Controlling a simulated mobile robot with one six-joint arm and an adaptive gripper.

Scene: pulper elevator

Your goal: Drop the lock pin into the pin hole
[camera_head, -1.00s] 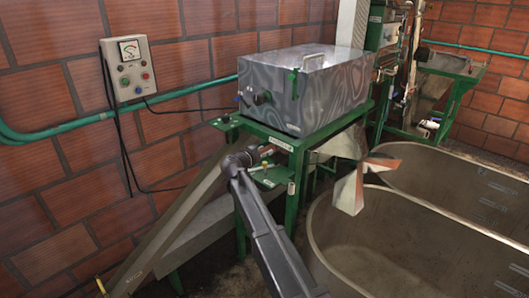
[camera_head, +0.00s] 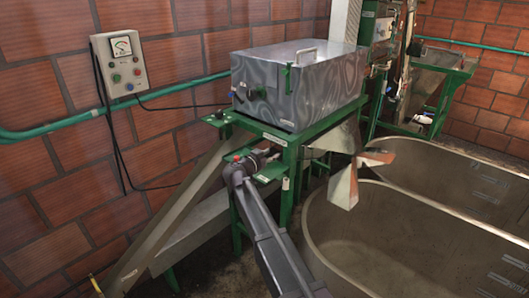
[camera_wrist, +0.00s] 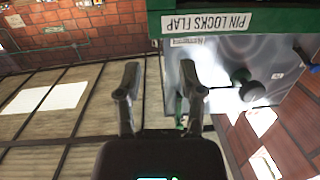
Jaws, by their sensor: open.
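I cannot pick out the lock pin or the pin hole for certain in either view. A green frame edge (camera_wrist: 232,6) at the top of the wrist view bears an upside-down label (camera_wrist: 234,22) reading "PIN LOCKS FLAP". My gripper (camera_wrist: 160,78) is open, its two dark fingers well apart, with nothing seen held between them. A small green part shows low beside the right finger. In the head view my gripper (camera_head: 268,155) is by the green stand (camera_head: 292,160), just under the front of the metal box (camera_head: 298,85) and near a small green ledge (camera_head: 271,172).
A dark knob (camera_wrist: 247,86) sticks out from the box to the right of my fingers. A slanted chute (camera_head: 185,215) lies left of my arm. Large open tanks (camera_head: 400,225) stand at right. A control box (camera_head: 121,65) hangs on the brick wall.

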